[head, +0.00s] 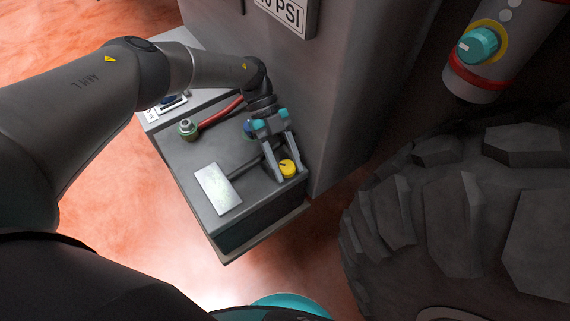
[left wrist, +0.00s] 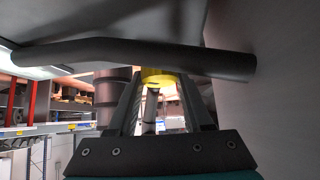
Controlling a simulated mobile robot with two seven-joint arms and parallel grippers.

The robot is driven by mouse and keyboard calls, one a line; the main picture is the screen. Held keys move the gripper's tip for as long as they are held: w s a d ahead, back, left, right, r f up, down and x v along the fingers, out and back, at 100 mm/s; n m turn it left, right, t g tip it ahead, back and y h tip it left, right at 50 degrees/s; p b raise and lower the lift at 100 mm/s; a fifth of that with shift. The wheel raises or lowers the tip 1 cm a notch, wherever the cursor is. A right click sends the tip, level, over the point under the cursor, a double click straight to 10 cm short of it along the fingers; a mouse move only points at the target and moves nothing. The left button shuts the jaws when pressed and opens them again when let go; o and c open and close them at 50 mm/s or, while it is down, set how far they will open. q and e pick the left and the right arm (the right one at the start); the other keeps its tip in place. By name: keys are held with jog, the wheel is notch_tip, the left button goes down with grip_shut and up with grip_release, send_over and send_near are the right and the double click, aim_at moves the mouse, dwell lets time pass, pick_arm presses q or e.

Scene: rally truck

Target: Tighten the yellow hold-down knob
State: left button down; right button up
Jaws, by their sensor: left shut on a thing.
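The yellow hold-down knob (head: 288,168) sits near the right end of the grey battery box's top. My left gripper (head: 287,177) reaches down over it with one finger on each side, shut on the knob. A dark mark shows on the knob's top. In the left wrist view the yellow knob (left wrist: 158,76) shows between the tips of my left gripper (left wrist: 160,84). A dark hold-down bar (left wrist: 140,55) crosses that view in front of the fingers. My right gripper is not in view.
The battery box (head: 190,165) carries a pale label plate (head: 217,188), a terminal (head: 187,128) and a red cable (head: 222,112). A grey wall panel (head: 335,90) stands close behind. A large tyre (head: 460,205) and a cylinder with a teal knob (head: 478,46) are at right.

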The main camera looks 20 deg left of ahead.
pick_arm(q)
jog(key=shift+a+f, duration=0.25)
jog(key=shift+c, duration=1.5)
grip_release()
jog(key=shift+s+f, duration=0.1)
